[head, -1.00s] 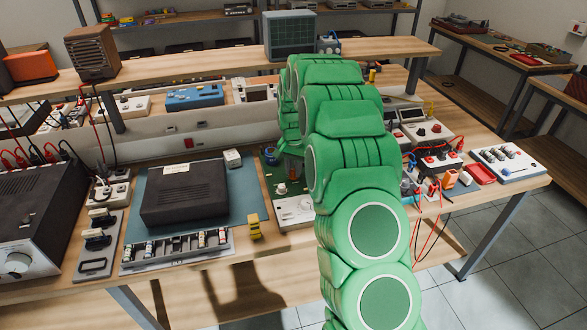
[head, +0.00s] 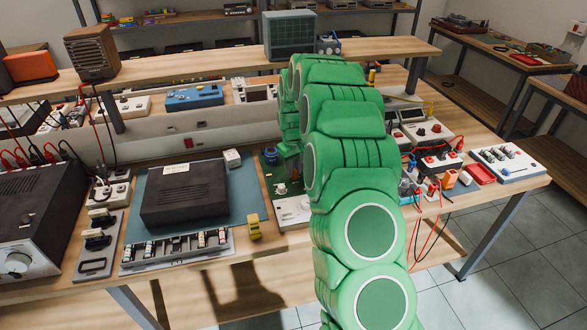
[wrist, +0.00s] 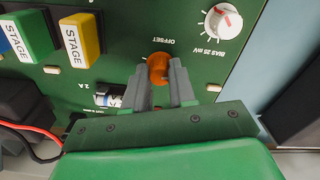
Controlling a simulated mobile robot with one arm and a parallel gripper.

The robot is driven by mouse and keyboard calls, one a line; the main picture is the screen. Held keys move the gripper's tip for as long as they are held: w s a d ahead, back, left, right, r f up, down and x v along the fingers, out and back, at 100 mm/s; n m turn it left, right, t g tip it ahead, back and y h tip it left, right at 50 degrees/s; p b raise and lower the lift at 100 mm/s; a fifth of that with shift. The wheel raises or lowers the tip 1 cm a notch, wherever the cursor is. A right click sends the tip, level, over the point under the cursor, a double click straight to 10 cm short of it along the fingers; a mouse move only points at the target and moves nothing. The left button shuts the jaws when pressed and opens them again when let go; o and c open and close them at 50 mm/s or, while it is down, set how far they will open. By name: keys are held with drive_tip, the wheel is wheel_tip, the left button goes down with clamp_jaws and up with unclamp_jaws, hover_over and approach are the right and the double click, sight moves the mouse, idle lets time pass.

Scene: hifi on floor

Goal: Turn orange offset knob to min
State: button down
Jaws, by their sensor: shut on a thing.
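The orange offset knob (wrist: 158,66) sits on a green panel (wrist: 120,60) below the printed word OFFSET in the wrist view. My gripper (wrist: 160,82) has its two grey fingers at the knob's sides, shut on it. The fingers cover part of the knob, and I cannot make out a pointer mark on it.
A white BIAS knob (wrist: 222,22) with a red mark is to the upper right of the orange knob. Yellow (wrist: 80,38) and green (wrist: 30,35) STAGE blocks stand to the left. A glass fuse (wrist: 108,96) lies beside the left finger. Red and black wires (wrist: 30,135) run at lower left.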

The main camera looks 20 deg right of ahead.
drive_tip(key=n, duration=0.3)
drive_tip(key=shift+n, duration=2.2)
drive_tip(key=c, duration=0.9)
unclamp_jaws()
drive_tip(key=shift+r, duration=0.15)
wheel_tip(320, 180, up, 7)
drive_tip(key=shift+f, duration=0.1)
drive_tip(key=shift+r, duration=0.35)
